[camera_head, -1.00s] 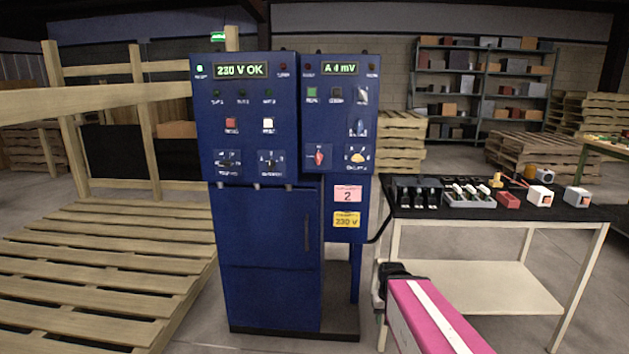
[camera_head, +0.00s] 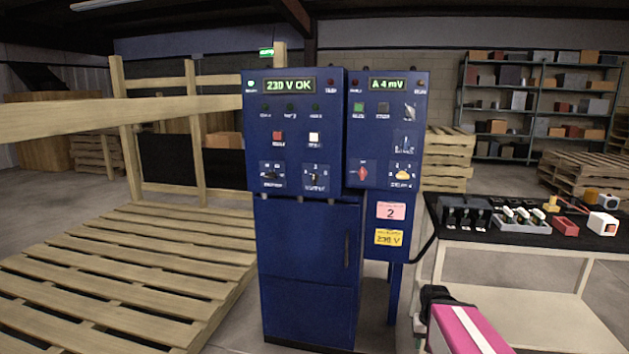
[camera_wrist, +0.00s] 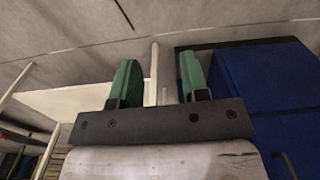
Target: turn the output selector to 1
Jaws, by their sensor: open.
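The blue cabinet (camera_head: 308,265) stands upright in the middle of the head view. Its left panel carries a lit green display reading "230 V OK". Low on that panel are two dark rotary selectors side by side. The right one (camera_head: 316,176) appears to be labelled as the output selector, but its lettering is blurred and its setting cannot be read. The other selector (camera_head: 272,175) is to its left. My gripper (camera_wrist: 158,78) shows two green fingers, apart and empty, in the wrist view. The blue cabinet (camera_wrist: 265,95) is right of the fingers there; nothing touches them.
The right panel (camera_head: 388,125) has a red knob (camera_head: 363,173) and a yellow knob (camera_head: 403,175). A black-topped table (camera_head: 475,235) with small devices stands right of the cabinet. A wooden pallet (camera_head: 150,260) and rail (camera_head: 120,103) lie left. Some floor is free in front.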

